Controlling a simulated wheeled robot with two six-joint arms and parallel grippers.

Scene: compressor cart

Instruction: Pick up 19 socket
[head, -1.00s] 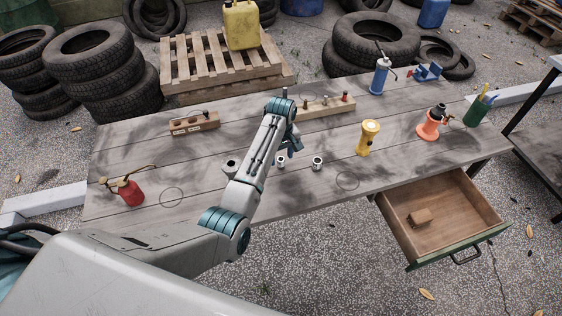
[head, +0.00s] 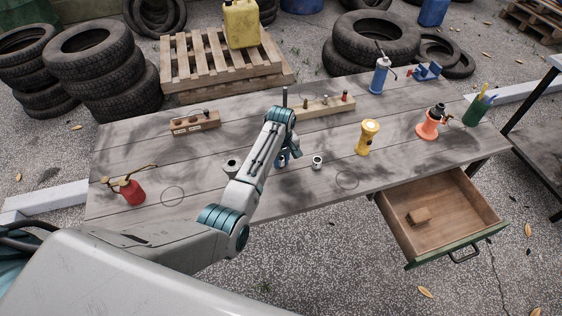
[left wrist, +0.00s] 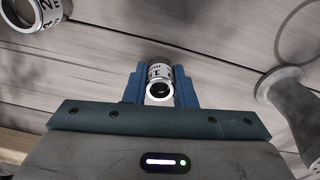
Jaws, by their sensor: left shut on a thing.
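My left gripper (head: 284,160) is down at the table top in the head view. In the left wrist view its blue fingers (left wrist: 160,88) are shut on a small metal socket (left wrist: 159,72) with a white marked band. The number on that band cannot be read surely. In the head view the held socket is mostly hidden by the gripper. A second socket (head: 317,162) stands just right of the gripper, and a wider socket (head: 231,165) stands to its left. A socket with a marked band (left wrist: 32,12) shows at the wrist view's upper left. My right gripper is not in view.
Wooden socket holders (head: 194,123) and (head: 325,107) stand toward the back of the table (head: 130,160). A yellow flashlight (head: 367,138), an orange tool (head: 431,123) and a red oil can (head: 130,190) stand around. An open drawer (head: 440,215) juts out front right.

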